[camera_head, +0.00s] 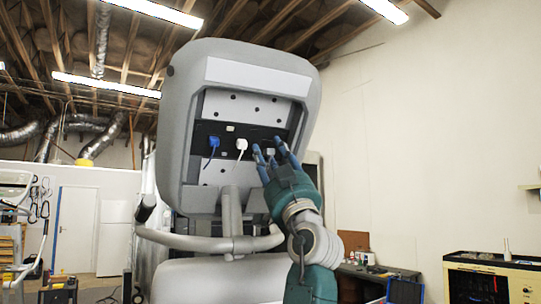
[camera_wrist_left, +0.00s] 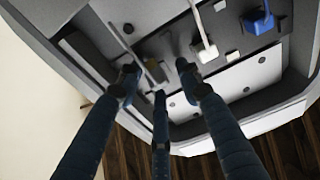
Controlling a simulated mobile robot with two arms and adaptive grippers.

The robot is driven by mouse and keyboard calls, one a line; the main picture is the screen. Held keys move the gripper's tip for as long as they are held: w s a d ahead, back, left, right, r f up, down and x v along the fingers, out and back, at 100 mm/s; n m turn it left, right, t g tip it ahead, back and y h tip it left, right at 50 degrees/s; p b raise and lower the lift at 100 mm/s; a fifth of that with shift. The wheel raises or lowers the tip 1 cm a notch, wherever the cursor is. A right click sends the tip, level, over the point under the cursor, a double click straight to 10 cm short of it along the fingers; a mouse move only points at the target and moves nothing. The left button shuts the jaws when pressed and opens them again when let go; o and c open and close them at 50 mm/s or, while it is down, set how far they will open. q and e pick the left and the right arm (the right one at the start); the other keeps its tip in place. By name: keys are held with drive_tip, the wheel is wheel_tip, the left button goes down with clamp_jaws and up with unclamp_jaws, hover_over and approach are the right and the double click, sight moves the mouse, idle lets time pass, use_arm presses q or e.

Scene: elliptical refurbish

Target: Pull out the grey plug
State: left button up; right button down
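The grey plug (camera_wrist_left: 154,74) sits in the dark socket strip of the machine's open back panel. Its grey cable runs toward the upper left in the left wrist view. In the head view the plug (camera_head: 271,152) shows only in part between my fingers. My left gripper (camera_head: 268,147) is in front of the panel's right side. In the left wrist view its three fingers (camera_wrist_left: 157,76) are spread around the plug, with gaps between the tips. I cannot tell whether any fingertip touches it. My right gripper is not in view.
A white plug (camera_head: 241,144) and a blue plug (camera_head: 213,142) sit in the same strip, left of the grey one in the head view. A grey handlebar (camera_head: 215,242) crosses below the panel. A workbench (camera_head: 375,272) stands at the right.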

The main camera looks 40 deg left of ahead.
use_arm(q)
drive_tip(key=v, duration=1.2)
